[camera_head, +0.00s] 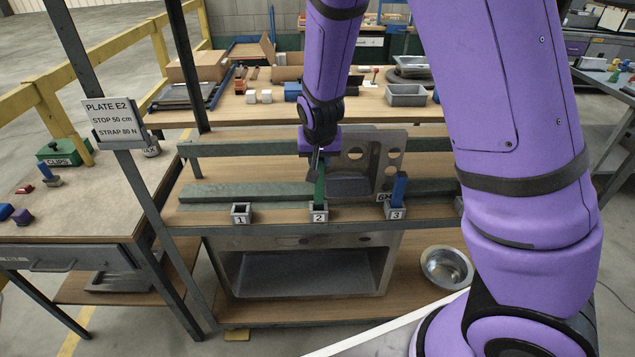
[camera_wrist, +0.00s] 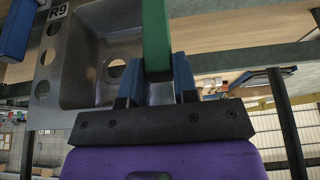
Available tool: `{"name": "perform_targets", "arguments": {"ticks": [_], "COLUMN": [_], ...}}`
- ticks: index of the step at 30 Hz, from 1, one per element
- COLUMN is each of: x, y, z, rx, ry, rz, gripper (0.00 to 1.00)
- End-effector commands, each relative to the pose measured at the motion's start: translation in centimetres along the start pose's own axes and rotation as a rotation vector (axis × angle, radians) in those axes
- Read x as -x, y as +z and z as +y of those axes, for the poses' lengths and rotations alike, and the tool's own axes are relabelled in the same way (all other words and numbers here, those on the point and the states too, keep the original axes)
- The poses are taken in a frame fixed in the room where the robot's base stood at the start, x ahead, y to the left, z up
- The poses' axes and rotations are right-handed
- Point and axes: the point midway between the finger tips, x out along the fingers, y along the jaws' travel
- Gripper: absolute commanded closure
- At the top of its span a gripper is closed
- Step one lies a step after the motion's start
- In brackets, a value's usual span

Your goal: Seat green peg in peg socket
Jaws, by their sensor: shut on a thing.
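The green peg (camera_head: 320,188) stands roughly upright at the socket marked 2 (camera_head: 318,214) in the head view. Its lower end meets the socket's top edge in the picture; I cannot tell how deep it sits or whether it is just above. My gripper (camera_head: 318,172) is above the socket and shut on the peg's upper part. In the wrist view the green peg (camera_wrist: 155,38) sticks out from between the blue fingers of my gripper (camera_wrist: 157,78). Socket 1 (camera_head: 241,213) looks empty. A blue peg (camera_head: 399,187) stands in socket 3 (camera_head: 397,213).
A grey sink panel with holes (camera_head: 385,150) stands behind sockets 2 and 3. A green rail (camera_head: 245,190) runs behind the sockets. A dark post (camera_head: 110,165) with a plate sign (camera_head: 114,112) rises at the left. A metal bowl (camera_head: 447,267) sits on the lower shelf.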

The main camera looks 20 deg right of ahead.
Motion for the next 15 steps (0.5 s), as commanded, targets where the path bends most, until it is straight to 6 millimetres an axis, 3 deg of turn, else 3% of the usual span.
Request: {"name": "perform_targets", "arguments": {"ticks": [15], "x": [-4.9], "y": [2.0], "z": [0.1], "rx": [0.001], "ry": [0.001], "rz": [-0.002], "gripper": [1.00]}}
